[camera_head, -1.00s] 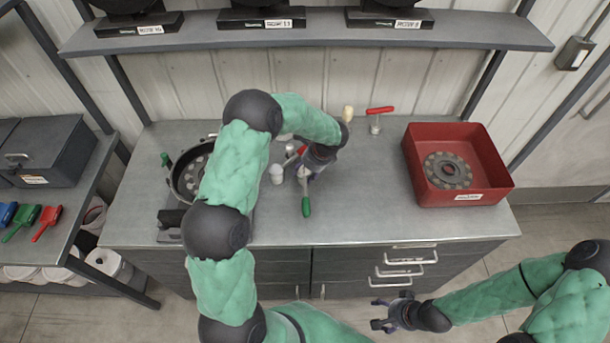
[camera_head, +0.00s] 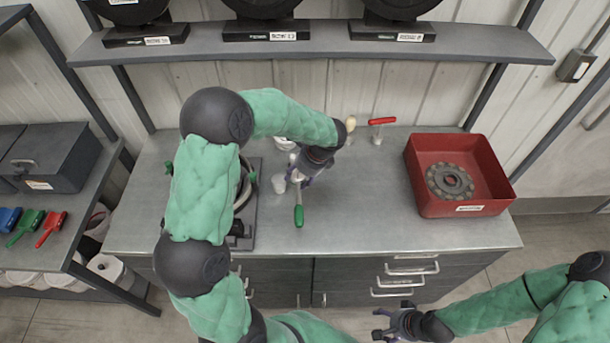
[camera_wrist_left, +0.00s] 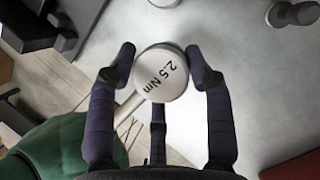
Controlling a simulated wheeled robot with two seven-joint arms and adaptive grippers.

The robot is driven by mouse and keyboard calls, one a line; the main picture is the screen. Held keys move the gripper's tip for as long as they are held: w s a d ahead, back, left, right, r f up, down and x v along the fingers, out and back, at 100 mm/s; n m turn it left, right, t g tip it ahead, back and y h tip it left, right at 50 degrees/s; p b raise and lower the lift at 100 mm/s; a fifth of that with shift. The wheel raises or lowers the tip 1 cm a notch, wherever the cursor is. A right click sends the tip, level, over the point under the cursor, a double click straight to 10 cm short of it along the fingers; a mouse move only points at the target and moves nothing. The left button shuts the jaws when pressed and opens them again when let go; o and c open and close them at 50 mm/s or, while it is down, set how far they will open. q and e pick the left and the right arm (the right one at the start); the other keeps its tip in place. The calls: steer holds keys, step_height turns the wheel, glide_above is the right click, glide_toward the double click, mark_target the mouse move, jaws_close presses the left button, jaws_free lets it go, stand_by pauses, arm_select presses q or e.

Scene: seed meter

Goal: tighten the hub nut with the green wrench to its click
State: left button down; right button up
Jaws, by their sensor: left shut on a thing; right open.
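My left gripper (camera_head: 299,178) is shut on the green wrench, whose green handle (camera_head: 299,216) points toward the bench's front edge. In the left wrist view the wrench's round white head (camera_wrist_left: 160,74), marked "2.5 Nm", sits between the fingers, and its green grip (camera_wrist_left: 50,145) is at the lower left. The seed meter (camera_head: 247,205) is at the left of the bench, mostly hidden behind my left arm. The hub nut cannot be made out. My right gripper (camera_head: 392,324) is open and empty in front of the drawers.
A red bin (camera_head: 420,195) with a dark seed disc (camera_head: 450,181) stands at the right. A white cup (camera_head: 278,183) is just left of my left gripper. A red-handled tool (camera_head: 381,122) stands at the back. The bench between wrench and bin is clear.

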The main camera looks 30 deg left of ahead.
arm_select(q)
steer(key=s+r, duration=0.3)
steer(key=s, duration=0.5)
steer(key=s+a+r+n+g+h+p, duration=0.15)
steer(key=a+n+p, duration=0.4)
steer(key=a, duration=0.75)
steer(key=s+a+r+n+g+p, duration=0.1)
steer(key=s+a+r+n+p, duration=0.15)
steer(key=a+p, duration=0.85)
steer(key=shift+m, duration=0.3)
steer(key=shift+w+a+f+b, duration=0.15)
steer(key=shift+a+f+b, duration=0.3)
steer(key=shift+f+b, duration=0.65)
steer(key=shift+w+a+f+b, duration=0.15)
steer(key=shift+a+f+b, duration=0.35)
steer(key=shift+f+b, duration=0.55)
steer(key=shift+w+a+f+b, duration=0.15)
steer(key=shift+a+f+b, duration=0.45)
steer(key=shift+b, duration=0.8)
steer(key=shift+d+f+b, duration=0.15)
steer(key=shift+f+b, duration=0.4)
steer(key=shift+f, duration=0.25)
steer(key=shift+d+f+b, duration=0.1)
steer(key=shift+f+b, duration=0.45)
steer(key=shift+f, duration=0.25)
steer(key=shift+c, duration=2.1)
jaws_free()
steer(key=shift+o, duration=0.3)
steer(key=shift+s, duration=0.1)
